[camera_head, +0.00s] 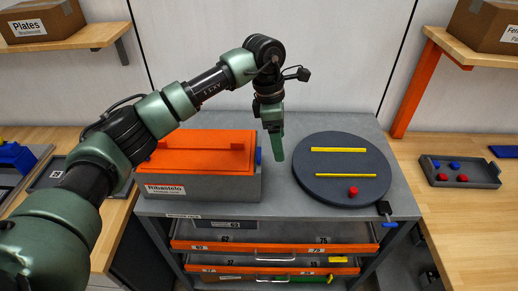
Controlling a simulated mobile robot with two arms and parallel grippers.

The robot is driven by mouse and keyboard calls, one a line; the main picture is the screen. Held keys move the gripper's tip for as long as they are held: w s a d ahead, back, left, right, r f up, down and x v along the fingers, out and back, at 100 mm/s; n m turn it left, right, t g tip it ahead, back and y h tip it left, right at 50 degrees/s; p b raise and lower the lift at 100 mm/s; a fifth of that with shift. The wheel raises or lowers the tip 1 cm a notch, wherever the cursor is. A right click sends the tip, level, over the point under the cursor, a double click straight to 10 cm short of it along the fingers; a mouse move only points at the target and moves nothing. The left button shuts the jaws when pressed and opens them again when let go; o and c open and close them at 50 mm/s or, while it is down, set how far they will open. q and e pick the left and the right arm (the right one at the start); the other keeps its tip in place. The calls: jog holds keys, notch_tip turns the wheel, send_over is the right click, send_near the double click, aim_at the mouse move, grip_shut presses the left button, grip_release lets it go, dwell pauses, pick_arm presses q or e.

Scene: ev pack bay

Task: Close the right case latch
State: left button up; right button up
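A grey case (210,188) with an orange lid (200,148) stands on the left part of the grey bench top. The lid lies down on the case. A blue latch (258,157) shows at the case's right end, by the lid's edge; whether it is fastened is not clear. My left arm reaches over the case from the left. My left gripper (277,148) points down just right of the blue latch and appears apart from it. Its fingers overlap in this view, so their opening cannot be told. The case's left end is partly behind my arm. My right gripper is not in view.
A dark round disc (343,185) with two yellow bars and a red piece (353,191) lies right of the gripper. A black and blue item (386,209) sits at the bench's front right corner. Orange-fronted drawers (262,246) stand partly open below. A tray (458,180) lies at far right.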

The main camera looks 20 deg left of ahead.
aim_at(259, 153)
pick_arm(q)
jog(key=a, duration=0.1)
jog(key=a+r+y, duration=0.1)
jog(key=a, duration=0.1)
jog(key=a+r+y, duration=0.1)
jog(key=a, duration=0.1)
jog(key=shift+w+a, duration=0.2)
jog(key=shift+a+f, duration=0.2)
notch_tip(259, 153, down, 6)
jog(key=p, duration=0.3)
jog(key=shift+d, duration=0.1)
jog(key=shift+f, duration=0.65)
jog(key=shift+c, duration=0.3)
jog(key=c, duration=1.3)
jog(key=shift+n, duration=0.3)
